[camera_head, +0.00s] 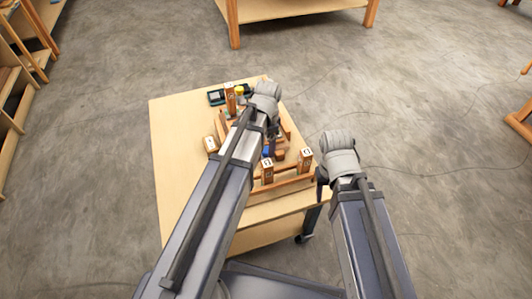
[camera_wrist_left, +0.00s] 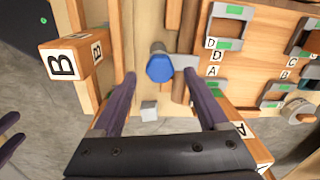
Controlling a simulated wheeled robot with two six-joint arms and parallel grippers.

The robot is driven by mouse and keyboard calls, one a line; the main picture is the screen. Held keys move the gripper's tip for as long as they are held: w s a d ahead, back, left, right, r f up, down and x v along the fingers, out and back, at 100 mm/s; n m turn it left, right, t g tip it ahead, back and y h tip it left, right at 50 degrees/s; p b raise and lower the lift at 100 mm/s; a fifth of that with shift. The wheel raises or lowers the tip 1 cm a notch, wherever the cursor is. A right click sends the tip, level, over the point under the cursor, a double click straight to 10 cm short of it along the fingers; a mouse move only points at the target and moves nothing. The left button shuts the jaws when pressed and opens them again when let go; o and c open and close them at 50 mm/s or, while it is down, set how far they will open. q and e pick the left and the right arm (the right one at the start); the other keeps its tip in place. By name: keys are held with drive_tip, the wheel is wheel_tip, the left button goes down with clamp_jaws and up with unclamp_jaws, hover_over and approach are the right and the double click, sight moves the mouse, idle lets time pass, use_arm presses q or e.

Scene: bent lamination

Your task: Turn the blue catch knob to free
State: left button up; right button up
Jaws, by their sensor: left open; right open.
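The blue catch knob (camera_wrist_left: 160,67) is a faceted blue cap beside a grey metal bracket on the wooden fixture. In the head view the knob (camera_head: 267,152) is a small blue patch, partly hidden by my left gripper (camera_head: 271,140). In the left wrist view my left gripper (camera_wrist_left: 161,75) is open. Its dark fingers lie on either side of the knob in the picture, with a gap on each side. I cannot tell the height of the fingertips over it. My right gripper (camera_head: 319,188) hangs near the table's right edge, empty.
The fixture (camera_head: 290,185) stands on a light wooden table (camera_head: 175,170) with lettered blocks, including block B (camera_wrist_left: 72,60). Grey latches with green marks (camera_wrist_left: 228,45) are at the right. The table's left side is clear.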

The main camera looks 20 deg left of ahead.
use_arm(q)
wheel_tip(320, 180, down, 3)
drive_tip(key=shift+r+b, duration=0.15)
drive_tip(key=shift+b, duration=0.65)
use_arm(e)
wheel_tip(320, 180, down, 2)
drive_tip(key=shift+f, duration=0.25)
use_arm(q)
drive_tip(key=shift+r, duration=0.1)
clamp_jaws()
